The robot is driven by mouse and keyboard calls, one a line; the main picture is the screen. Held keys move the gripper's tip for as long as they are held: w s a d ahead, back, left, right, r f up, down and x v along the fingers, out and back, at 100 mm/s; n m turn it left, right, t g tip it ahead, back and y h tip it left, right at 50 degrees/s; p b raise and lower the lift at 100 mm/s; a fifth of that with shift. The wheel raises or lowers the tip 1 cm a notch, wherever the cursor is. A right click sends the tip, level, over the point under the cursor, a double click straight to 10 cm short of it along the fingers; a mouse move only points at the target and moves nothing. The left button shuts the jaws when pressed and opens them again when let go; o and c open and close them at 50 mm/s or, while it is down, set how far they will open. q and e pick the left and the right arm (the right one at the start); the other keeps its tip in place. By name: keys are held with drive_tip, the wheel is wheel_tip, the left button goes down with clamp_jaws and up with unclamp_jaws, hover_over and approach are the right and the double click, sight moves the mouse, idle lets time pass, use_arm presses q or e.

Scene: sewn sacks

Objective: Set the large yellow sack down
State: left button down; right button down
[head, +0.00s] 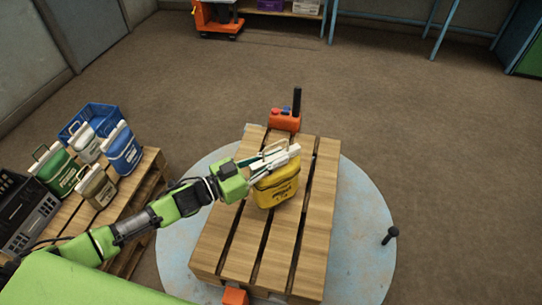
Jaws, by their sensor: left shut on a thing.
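The large yellow sack (277,187) is upright at the middle of the wooden pallet (238,256). Its underside meets the slats in the picture, but I cannot tell whether it rests on them or hangs just above. My left gripper (272,158) is shut on the sack's top, reaching in from the left. The fingers and arm hide part of the sack's upper edge. My right gripper is not in view.
The pallet stands on a round pale blue plate (363,230). An orange device (284,121) with a black post is behind it. At left, a second pallet (152,166) holds green, white, blue and olive sacks, a blue crate (101,112) and a black crate (29,222).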

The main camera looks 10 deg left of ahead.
use_arm(q)
wheel_tip(320, 180, down, 2)
drive_tip(key=shift+w+d+f, duration=0.1)
drive_tip(key=shift+w+f, duration=0.05)
drive_tip(key=shift+f, duration=0.2)
drive_tip(key=shift+f, duration=0.15)
drive_tip(key=c, duration=2)
unclamp_jaws()
drive_tip(key=shift+f, duration=0.2)
drive_tip(key=shift+s+r, duration=0.1)
drive_tip(key=shift+s, duration=0.1)
drive_tip(key=shift+b+v, duration=0.65)
drive_tip(key=shift+v, duration=5.35)
drive_tip(key=shift+w+r, duration=0.1)
